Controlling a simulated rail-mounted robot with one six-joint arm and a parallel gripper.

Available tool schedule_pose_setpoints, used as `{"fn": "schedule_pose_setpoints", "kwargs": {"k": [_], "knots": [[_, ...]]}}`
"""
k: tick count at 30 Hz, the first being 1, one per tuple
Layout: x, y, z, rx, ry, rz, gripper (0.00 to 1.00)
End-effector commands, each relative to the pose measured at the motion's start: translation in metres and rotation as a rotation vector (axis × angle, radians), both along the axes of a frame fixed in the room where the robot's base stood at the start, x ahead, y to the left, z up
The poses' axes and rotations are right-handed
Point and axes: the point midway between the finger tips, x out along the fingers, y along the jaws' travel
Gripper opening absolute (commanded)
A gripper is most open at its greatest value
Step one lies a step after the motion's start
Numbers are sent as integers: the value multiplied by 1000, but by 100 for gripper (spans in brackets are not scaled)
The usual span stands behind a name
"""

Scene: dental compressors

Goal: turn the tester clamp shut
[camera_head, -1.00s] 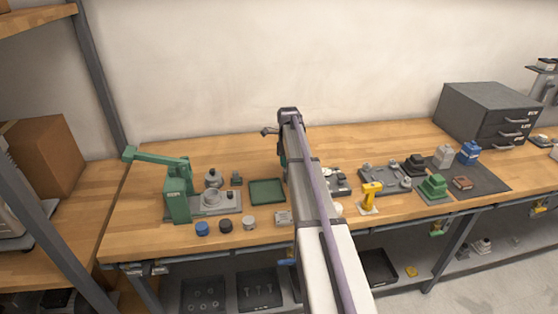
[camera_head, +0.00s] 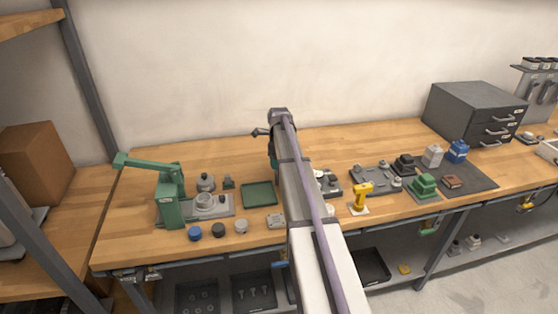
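No part is clearly recognisable as the tester clamp. A grey device (camera_head: 330,186) on the bench is partly hidden behind my arm, and I cannot tell whether it is the tester. A green lever press (camera_head: 170,197) stands at the left of the bench, its arm pointing left. My arm reaches up the middle of the picture over the bench. Its far end (camera_head: 279,115) shows, with a small dark part sticking out to the left. My gripper's fingertips are hidden behind the arm, so their opening and any contact do not show.
A green tray (camera_head: 259,195) lies left of my arm. Blue, black and grey caps sit along the front edge. A yellow tool (camera_head: 361,195) stands to the right, near a dark mat (camera_head: 477,182) with small parts. A grey drawer cabinet (camera_head: 470,112) stands at the back right.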

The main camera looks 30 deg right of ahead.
Motion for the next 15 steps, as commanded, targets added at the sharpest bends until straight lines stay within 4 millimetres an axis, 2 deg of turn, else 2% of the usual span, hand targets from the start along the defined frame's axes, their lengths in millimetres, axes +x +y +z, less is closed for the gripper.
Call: {"fn": "schedule_pose_setpoints", "kwargs": {"k": [1, 9, 12, 15], "knots": [[0, 0, 18, 0, 0, 0, 60], [0, 0, 86, 0, 0, 0, 60], [0, 0, 99, 0, 0, -1, 60], [0, 0, 101, 0, 0, -1, 60]]}}
